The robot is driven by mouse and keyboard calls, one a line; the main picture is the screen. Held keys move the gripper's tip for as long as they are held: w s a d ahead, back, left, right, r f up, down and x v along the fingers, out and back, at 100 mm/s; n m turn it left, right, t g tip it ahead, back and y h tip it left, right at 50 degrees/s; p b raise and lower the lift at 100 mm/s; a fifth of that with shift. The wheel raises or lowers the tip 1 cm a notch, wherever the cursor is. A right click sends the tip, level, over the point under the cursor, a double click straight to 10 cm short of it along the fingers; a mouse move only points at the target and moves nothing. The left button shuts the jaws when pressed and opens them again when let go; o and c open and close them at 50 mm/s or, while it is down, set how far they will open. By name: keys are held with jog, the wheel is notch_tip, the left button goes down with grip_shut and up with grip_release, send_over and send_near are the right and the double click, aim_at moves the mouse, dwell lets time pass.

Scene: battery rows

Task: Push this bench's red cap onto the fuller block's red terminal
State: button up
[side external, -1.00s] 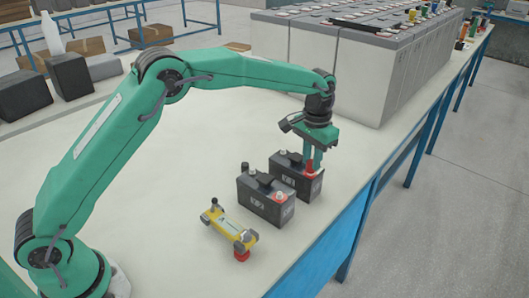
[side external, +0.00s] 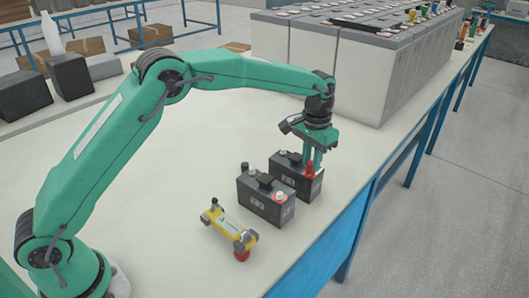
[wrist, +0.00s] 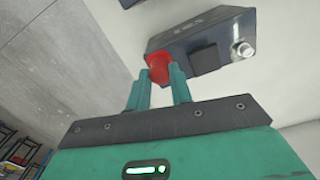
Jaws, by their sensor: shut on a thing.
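My gripper (wrist: 161,78) is shut on the red cap (wrist: 158,66), with one finger on each side of it. In the side view my gripper (side external: 313,165) points down at the right end of the farther dark block (side external: 291,178), and the red cap (side external: 309,169) sits low at that end. The cap hides the terminal beneath it, so I cannot tell how fully it is seated. In the wrist view this block (wrist: 180,44) has a bare silver post at its other end.
Large grey battery cases (side external: 350,65) stand behind, and the bench edge (side external: 350,215) is close on the right. The bench to the left of the blocks is clear.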

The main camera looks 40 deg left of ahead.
jog(key=shift+f, duration=0.35)
dwell(0.5)
jog(key=o, duration=1.5)
jog(key=shift+r, duration=0.25)
jog(key=shift+r, duration=3.35)
